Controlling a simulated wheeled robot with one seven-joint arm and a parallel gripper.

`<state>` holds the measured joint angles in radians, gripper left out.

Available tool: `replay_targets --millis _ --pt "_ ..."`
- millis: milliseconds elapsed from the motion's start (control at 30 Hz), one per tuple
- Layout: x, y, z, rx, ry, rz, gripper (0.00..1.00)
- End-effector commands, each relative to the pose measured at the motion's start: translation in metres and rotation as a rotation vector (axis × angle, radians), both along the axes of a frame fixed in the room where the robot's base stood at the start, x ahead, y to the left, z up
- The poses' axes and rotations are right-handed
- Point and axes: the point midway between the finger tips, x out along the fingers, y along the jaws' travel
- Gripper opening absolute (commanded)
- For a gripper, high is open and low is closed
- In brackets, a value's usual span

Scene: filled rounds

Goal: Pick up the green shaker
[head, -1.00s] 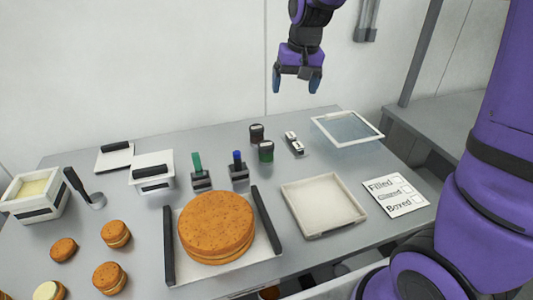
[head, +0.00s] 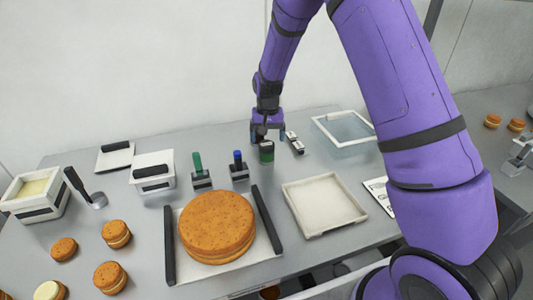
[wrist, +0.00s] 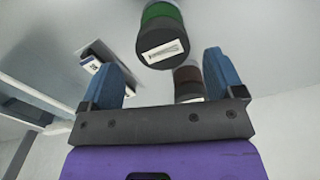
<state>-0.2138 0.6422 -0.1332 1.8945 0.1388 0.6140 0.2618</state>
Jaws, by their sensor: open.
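The green shaker (head: 266,154) stands upright on the table towards the back, with a dark top and a green band. In the wrist view the green shaker (wrist: 160,14) shows its dark labelled end just beyond and between the fingertips. My gripper (head: 268,136) is directly above and slightly behind it in the head view, pointing down. In the wrist view my gripper (wrist: 160,62) has its two blue fingers wide apart, with nothing held between them. Whether a finger touches the shaker cannot be told.
A brown shaker (wrist: 188,76) stands close by, near the right finger in the wrist view; my gripper mostly hides it in the head view. A small block with white labels (head: 295,143) lies just right. Two stamp-like tools (head: 201,178) stand left. A pale tray (head: 322,205) lies in front.

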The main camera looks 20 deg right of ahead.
Motion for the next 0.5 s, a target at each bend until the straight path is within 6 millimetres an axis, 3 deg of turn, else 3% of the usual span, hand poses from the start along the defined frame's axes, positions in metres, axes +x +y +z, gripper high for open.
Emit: replay_targets --millis 500 --pt "-0.003 0.004 -0.044 -0.001 0.003 0.002 0.87"
